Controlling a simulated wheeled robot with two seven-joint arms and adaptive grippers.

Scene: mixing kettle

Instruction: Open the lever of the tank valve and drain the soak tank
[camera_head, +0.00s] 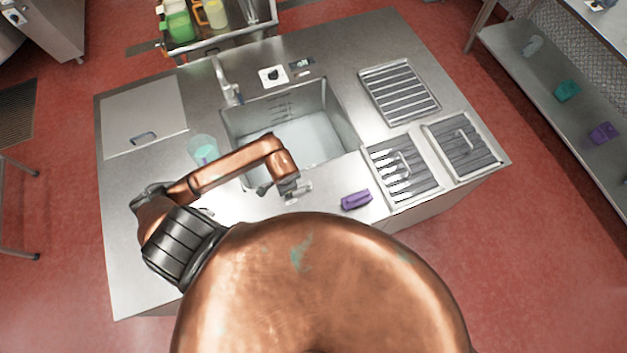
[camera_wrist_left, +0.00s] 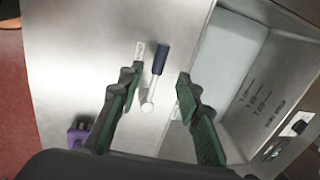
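The soak tank (camera_head: 318,135) is a steel basin sunk in the counter, with pale water in it; part of it also shows in the wrist view (camera_wrist_left: 232,50). The valve lever (camera_wrist_left: 160,58) has a dark blue grip and a pale metal arm ending at a round pivot, on the counter beside the tank. My left gripper (camera_wrist_left: 157,76) is open, with its two green-padded fingers apart on either side of the lever. In the head view the left gripper (camera_head: 278,192) is at the tank's front edge, and the lever is hard to make out there. My right gripper is not in view.
A purple object (camera_head: 356,200) lies on the counter right of the gripper. A clear cup (camera_head: 203,150) with turquoise contents stands left of the tank. A faucet (camera_head: 226,82) rises behind it. Slatted racks (camera_head: 399,92) fill the right side. The left counter is mostly clear.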

